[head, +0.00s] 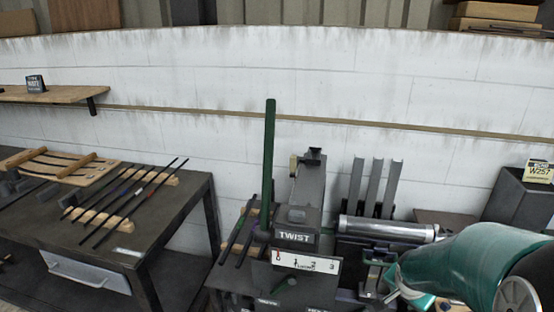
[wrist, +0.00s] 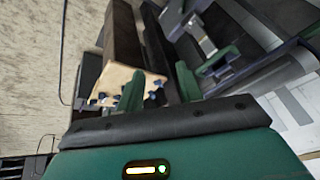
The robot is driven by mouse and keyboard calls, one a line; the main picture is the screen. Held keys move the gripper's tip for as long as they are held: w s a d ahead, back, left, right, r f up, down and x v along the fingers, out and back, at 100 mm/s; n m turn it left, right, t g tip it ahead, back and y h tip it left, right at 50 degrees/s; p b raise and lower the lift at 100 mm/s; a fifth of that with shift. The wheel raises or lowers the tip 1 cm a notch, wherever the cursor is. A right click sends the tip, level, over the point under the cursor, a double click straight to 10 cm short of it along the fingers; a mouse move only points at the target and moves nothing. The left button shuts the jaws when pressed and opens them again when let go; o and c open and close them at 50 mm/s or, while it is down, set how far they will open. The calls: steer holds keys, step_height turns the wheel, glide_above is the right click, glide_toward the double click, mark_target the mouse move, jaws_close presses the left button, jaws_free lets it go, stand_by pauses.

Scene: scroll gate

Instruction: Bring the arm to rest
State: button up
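My arm enters at the lower right of the head view, with its teal links in front of the right part of the bench machine. My gripper (wrist: 176,78) shows in the wrist view as two green fingers standing apart, with no object clearly held between them. In the head view the arm's end is low, beside the machine's metal roller, and its fingers are hard to make out. The machine marked TWIST (head: 294,237) stands at the middle, with a scale plate (head: 306,262) on its front. A tall green bar (head: 269,150) rises upright at its left.
A metal roller (head: 388,229) and upright grey channels (head: 375,185) are close to my arm. A dark bin with a W257 card (head: 540,172) stands at the right. A table (head: 165,215) with dark rods on wooden rests is at the left. The white wall behind is bare above the machine.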

steer(key=s+a+r+n+y, duration=0.1)
steer(key=s+a+r+n, duration=0.4)
steer(key=a+r, duration=0.3)
steer(key=s+a+r+n+t+y, duration=0.1)
steer(key=s+a+r+n+y, duration=0.1)
steer(key=s+a+r+n, duration=0.4)
steer(key=s+a+r, duration=0.2)
steer(key=a+r, duration=0.1)
steer(key=a, duration=0.2)
steer(key=shift+s+r+t, duration=0.25)
steer(key=shift+r+t, duration=0.05)
